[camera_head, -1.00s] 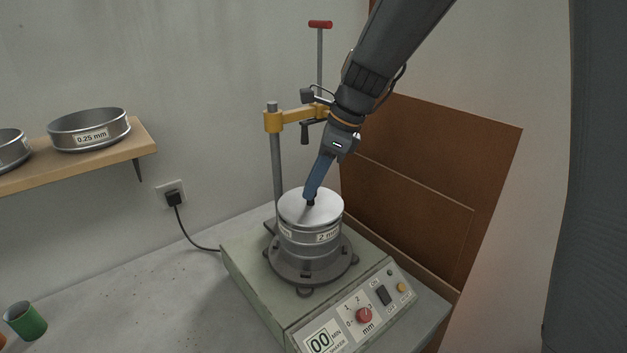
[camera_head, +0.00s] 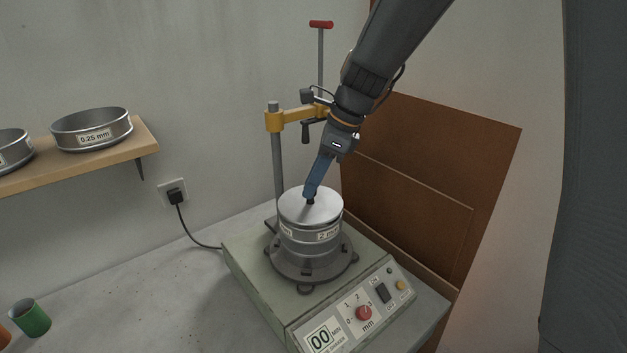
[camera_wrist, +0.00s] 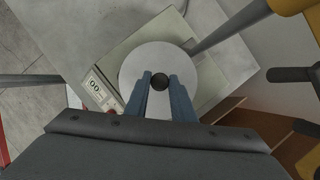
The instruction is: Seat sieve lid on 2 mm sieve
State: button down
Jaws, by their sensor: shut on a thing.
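The sieve lid (camera_head: 322,211) is a pale round metal disc with a small dark knob (camera_wrist: 159,82). In the head view it lies at the top of the 2 mm sieve (camera_head: 327,235); whether its rim is fully down all round I cannot tell. The sieve is in a short stack on the shaker's round dark plate. My gripper (camera_head: 310,198) comes down from the upper right and is shut on the lid's knob. In the wrist view the lid (camera_wrist: 133,75) lies below my gripper (camera_wrist: 160,82), with the blue fingers on both sides of the knob.
The shaker (camera_head: 250,273) stands on the bench (camera_head: 150,300). Its clamp post with a yellow arm (camera_head: 283,120) rises close behind the stack. A brown board (camera_head: 440,160) leans at right. A shelf (camera_head: 140,140) holds the 0.25 mm sieve (camera_head: 92,134). A green cup (camera_head: 31,317) stands at front left.

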aim_at(326, 203)
jog(key=shift+f, duration=0.55)
dwell(0.5)
jog(key=c, duration=1.4)
grip_release()
jog(key=shift+c, duration=0.2)
jog(key=b+v, duration=0.2)
jog(key=v, duration=0.5)
jog(key=shift+r, duration=0.35)
jog(key=shift+d, duration=0.15)
jog(key=s+d+f+n+h+b, duration=0.2)
jog(key=s+d+f+n, duration=0.3)
jog(key=f+n, duration=0.5)
jog(key=s+d+f+n+h+b, duration=0.2)
jog(key=s+d+f+n, duration=0.4)
jog(key=s+f+n, duration=0.3)
jog(key=shift+s+d+f+n+b, duration=0.25)
jog(key=shift+f+n, duration=0.35)
jog(key=shift+f, duration=0.35)
